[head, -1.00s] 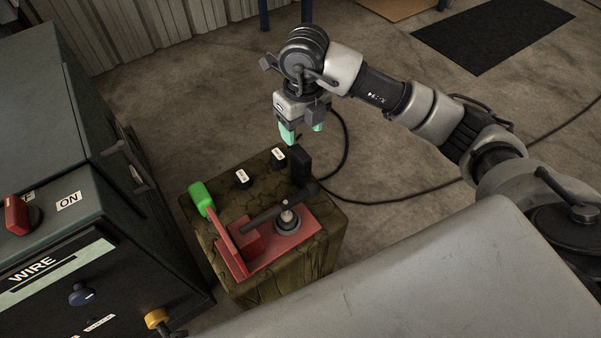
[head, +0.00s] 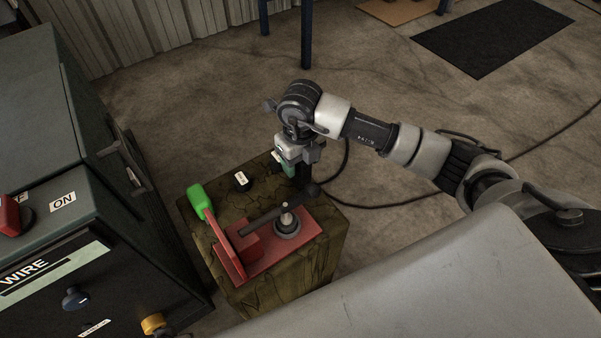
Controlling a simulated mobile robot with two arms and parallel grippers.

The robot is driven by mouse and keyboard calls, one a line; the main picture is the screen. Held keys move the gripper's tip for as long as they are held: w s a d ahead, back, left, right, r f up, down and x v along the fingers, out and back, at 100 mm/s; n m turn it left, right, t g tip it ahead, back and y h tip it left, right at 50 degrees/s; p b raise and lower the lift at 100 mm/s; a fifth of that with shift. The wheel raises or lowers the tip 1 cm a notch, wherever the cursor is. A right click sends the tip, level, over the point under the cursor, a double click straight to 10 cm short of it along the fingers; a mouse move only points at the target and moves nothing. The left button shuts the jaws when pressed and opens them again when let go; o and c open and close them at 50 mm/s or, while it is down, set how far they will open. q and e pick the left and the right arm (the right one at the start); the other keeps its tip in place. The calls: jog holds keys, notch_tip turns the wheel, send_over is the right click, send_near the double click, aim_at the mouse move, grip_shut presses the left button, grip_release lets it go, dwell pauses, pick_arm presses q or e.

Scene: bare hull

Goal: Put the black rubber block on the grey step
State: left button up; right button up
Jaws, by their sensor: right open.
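A dark upright block (head: 302,174), which looks like the black rubber block, stands at the back right corner of a wooden stump (head: 300,275). My right gripper (head: 295,164) is open and low over that corner, pointing down. One green fingertip shows just left of the block. The other fingertip and the block's top are hidden by the gripper, so I cannot tell whether the fingers straddle or touch the block. I cannot pick out the grey step for sure. My left gripper is not in view.
A dark cabinet (head: 40,120) stands close on the left. A cable (head: 385,205) lies on the floor behind. A black mat (head: 490,38) lies far right.

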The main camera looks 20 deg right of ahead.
jog(key=shift+c, duration=0.4)
grip_shut()
jog(key=shift+r, duration=0.1)
